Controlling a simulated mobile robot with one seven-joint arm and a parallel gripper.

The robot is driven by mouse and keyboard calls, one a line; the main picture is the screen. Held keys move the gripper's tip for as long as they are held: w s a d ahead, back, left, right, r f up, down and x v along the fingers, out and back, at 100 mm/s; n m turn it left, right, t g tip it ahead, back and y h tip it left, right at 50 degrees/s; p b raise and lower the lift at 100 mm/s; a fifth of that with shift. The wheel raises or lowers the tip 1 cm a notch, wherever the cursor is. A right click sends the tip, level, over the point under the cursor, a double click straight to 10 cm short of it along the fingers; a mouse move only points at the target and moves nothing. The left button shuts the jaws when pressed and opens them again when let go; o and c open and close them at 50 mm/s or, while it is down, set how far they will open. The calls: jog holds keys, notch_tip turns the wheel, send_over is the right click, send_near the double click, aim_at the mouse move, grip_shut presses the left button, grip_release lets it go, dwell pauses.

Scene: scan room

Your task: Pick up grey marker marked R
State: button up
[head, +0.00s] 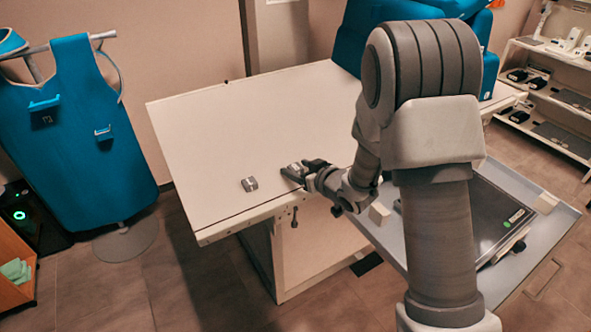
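A small grey marker (250,184) lies on the white tabletop (230,130), near its front edge; no letter on it is readable at this size. My gripper (290,172) is low over the tabletop, a short way right of that marker and apart from it. A light grey shape shows at the fingertips; I cannot tell whether it is my fingers or another small object between them. Whether the gripper is open or shut does not show clearly.
A grey-blue tray table (525,255) with a dark flat panel (490,220) and pale blocks stands at right. A blue apron on a stand (80,130) is at left, shelves (560,75) at back right. The tabletop's left and back are clear.

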grip_shut()
